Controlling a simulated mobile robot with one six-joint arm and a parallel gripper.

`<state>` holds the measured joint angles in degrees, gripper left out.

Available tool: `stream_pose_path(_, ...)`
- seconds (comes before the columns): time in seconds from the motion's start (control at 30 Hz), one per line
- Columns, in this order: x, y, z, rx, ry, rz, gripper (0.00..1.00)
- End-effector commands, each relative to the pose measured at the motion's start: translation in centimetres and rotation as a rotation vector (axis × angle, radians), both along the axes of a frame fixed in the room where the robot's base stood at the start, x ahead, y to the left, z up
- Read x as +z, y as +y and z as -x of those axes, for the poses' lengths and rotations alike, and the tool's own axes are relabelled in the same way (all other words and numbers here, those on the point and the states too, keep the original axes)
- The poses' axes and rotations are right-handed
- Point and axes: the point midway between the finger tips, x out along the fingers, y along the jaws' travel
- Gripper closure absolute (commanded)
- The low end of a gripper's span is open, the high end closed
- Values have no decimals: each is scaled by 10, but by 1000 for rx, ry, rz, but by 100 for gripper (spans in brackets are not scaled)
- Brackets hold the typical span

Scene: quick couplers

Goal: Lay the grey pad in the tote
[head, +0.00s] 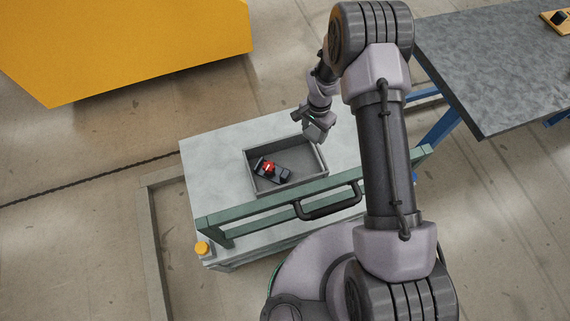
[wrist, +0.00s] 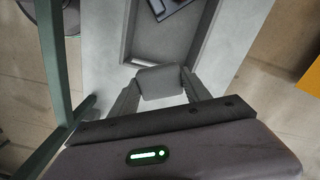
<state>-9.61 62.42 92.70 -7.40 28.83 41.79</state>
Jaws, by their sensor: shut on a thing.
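The grey pad (wrist: 160,82) shows in the wrist view as a small rounded grey block between my two fingertips. My gripper (wrist: 158,93) is shut on it. The grey tote (head: 248,178) is a shallow open tray on the light bench top. In the wrist view the tote's rim (wrist: 128,52) lies just beyond the pad. In the head view my gripper (head: 316,134) is above the tote's far right corner, and the pad is hard to tell from the fingers there. A dark object with a red part (head: 268,168) lies in the tote.
The tote stands on a pale cart top (head: 208,158) with a green rail (head: 275,210) and dark handle along its near side. A yellow knob (head: 202,248) is at the near left corner. A dark grey table (head: 500,70) stands at the right. A large yellow block (head: 130,40) is at the back left.

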Motion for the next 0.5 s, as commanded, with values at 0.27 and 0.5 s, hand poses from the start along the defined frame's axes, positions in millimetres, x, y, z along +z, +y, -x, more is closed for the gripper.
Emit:
stream_pose_path(0.27,-69,9,8,-97,1,0,83)
stream_pose_path(0.5,-148,9,7,-95,1,-1,83)
